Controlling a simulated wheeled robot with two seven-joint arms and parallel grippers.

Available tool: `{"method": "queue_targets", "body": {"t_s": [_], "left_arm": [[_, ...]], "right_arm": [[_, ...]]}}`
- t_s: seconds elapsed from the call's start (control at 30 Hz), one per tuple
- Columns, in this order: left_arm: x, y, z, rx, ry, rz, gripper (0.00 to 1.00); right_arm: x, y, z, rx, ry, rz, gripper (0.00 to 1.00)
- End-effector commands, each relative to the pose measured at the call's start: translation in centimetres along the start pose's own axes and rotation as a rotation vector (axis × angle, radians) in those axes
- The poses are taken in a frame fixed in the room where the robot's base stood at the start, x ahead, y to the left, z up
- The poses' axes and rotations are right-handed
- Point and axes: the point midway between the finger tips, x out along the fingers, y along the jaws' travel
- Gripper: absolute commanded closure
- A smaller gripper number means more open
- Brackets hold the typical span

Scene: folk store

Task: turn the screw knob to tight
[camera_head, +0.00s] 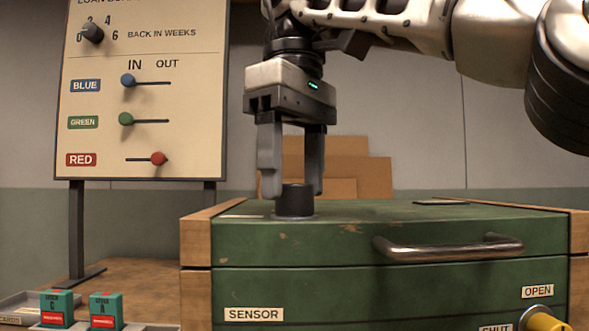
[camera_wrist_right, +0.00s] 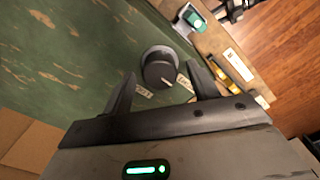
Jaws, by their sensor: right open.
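The screw knob (camera_head: 295,201) is a short black cylinder on the top of the green chest (camera_head: 330,245), near its left end. In the right wrist view the knob (camera_wrist_right: 159,68) shows a pale pointer line on its top, with small labels beside it too blurred to read. My right gripper (camera_head: 292,192) points straight down over the knob. Its fingers are open, one on each side of the knob, and I see gaps between them and it. In the right wrist view the fingertips (camera_wrist_right: 162,84) stand either side of the knob. My left gripper is not in view.
A board (camera_head: 145,60) with a dial and blue, green and red sliders stands at the back left. Two teal boxes (camera_head: 57,308) sit at the lower left. A metal handle (camera_head: 450,248) and a yellow knob (camera_head: 541,320) are on the chest's front. Cardboard boxes (camera_head: 365,177) stand behind.

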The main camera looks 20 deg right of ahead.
Motion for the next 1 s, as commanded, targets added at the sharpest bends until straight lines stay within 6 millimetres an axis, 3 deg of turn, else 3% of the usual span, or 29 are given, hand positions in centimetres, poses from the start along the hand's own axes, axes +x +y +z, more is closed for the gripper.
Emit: {"method": "queue_targets", "body": {"t_s": [0.27, 0.57, 0.7, 1.0], "left_arm": [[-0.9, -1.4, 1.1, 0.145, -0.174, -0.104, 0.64], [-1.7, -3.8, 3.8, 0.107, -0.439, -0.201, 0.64], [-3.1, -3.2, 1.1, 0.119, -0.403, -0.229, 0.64], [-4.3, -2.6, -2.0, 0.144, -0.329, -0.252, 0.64]], "right_arm": [[-5.8, 0.0, 0.0, 0.0, 0.001, 0.0, 0.41], [-11.6, 0.0, 0.0, 0.0, 0.0, 0.001, 0.41], [-13.9, 0.0, 0.0, 0.0, -0.001, 0.001, 0.41], [-15.3, 0.0, 0.0, 0.0, -0.001, 0.0, 0.41]]}}
